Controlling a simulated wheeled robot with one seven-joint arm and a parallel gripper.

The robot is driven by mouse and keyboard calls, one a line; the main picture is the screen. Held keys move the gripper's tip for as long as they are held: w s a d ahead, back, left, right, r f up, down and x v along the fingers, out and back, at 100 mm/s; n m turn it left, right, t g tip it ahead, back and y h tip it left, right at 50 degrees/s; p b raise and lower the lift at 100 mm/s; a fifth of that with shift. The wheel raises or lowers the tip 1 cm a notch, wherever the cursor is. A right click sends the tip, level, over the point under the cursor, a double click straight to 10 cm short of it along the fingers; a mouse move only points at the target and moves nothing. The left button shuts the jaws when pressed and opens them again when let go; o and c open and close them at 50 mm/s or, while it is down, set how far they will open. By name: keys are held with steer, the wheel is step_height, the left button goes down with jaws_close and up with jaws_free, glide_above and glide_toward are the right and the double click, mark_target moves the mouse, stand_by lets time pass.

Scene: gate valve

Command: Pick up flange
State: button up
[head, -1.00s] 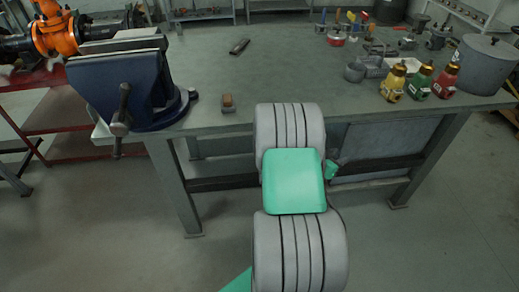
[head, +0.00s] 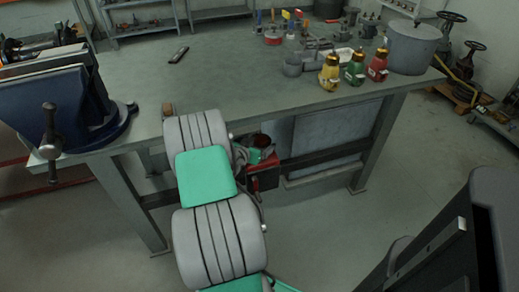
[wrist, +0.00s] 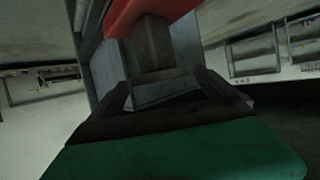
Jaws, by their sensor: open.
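I cannot single out a flange for certain. Small grey metal parts (head: 368,27) stand at the back right of the workbench (head: 225,75) in the head view, too small to tell apart. My gripper (wrist: 165,92) shows dark in the wrist view above a green housing, and it is open. No flange shows between its jaws. In the head view my arm reaches towards the bench's front edge, and its far end is mostly hidden behind the arm and below the bench top.
A blue vise (head: 65,105) is on the bench's left corner. Yellow (head: 330,73), green (head: 356,68) and red (head: 377,65) bottles stand near a grey pot (head: 412,48) at the right. A dark flat object (head: 178,55) lies at the back. The bench's middle is clear.

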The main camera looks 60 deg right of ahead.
steer(key=shift+o, duration=0.3)
steer(key=shift+d, duration=0.1)
steer(key=shift+c, duration=0.6)
steer(key=c, duration=1.9)
steer(key=shift+w+r, duration=0.1)
steer(key=shift+r, duration=0.1)
